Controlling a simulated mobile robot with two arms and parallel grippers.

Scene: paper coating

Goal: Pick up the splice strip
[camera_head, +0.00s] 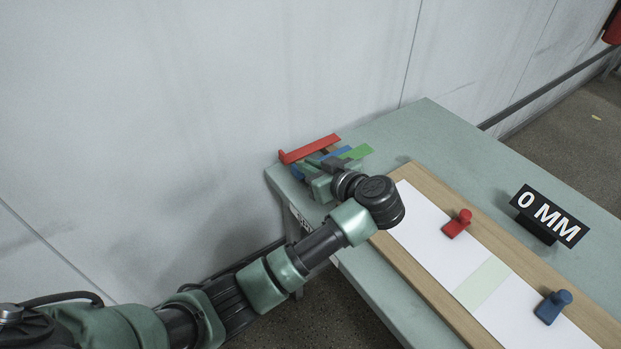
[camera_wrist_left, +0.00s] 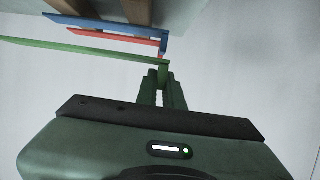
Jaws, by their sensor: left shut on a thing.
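Three coloured strips show near the table's back left corner: a red strip (camera_head: 312,148), a blue strip (camera_head: 338,154) and a green strip (camera_head: 359,152). Which of them is the splice strip is not marked. My left gripper (camera_head: 322,172) is over them and partly hides the blue and green ones. In the left wrist view, my left gripper (camera_wrist_left: 160,82) is shut on the end of the green strip (camera_wrist_left: 85,51). The red strip (camera_wrist_left: 112,37) and blue strip (camera_wrist_left: 105,25) lie beyond it, apart from the fingers. My right gripper is not in view.
A wooden board (camera_head: 408,262) on the green table (camera_head: 425,125) bears white sheets (camera_head: 418,215) with a pale green band (camera_head: 482,284) across. A red knob (camera_head: 457,223) and a blue knob (camera_head: 552,306) stand on it. A "0 MM" sign (camera_head: 548,213) stands behind. A wall borders the table.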

